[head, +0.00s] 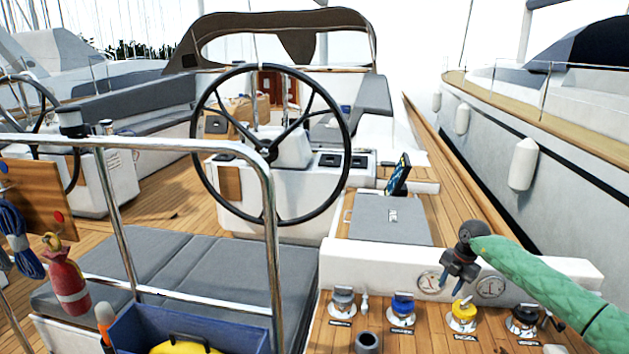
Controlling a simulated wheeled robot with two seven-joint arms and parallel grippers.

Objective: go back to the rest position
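My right gripper (458,278) is at the lower right of the head view, at the end of my green-sleeved arm. Its dark fingers point down and look spread apart, with nothing visible between them. It shows in front of the white panel face with round gauges (490,287), above a row of capped fittings. The yellow-topped fitting (462,314) shows just below the fingertips, apart from them. My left gripper is not in view.
A steering wheel (270,145) stands at centre, with a steel rail (268,200) before it. Blue-topped (402,307) and grey-topped (343,299) fittings sit on the wooden ledge. A red extinguisher (68,280) and blue bin (235,335) are at lower left.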

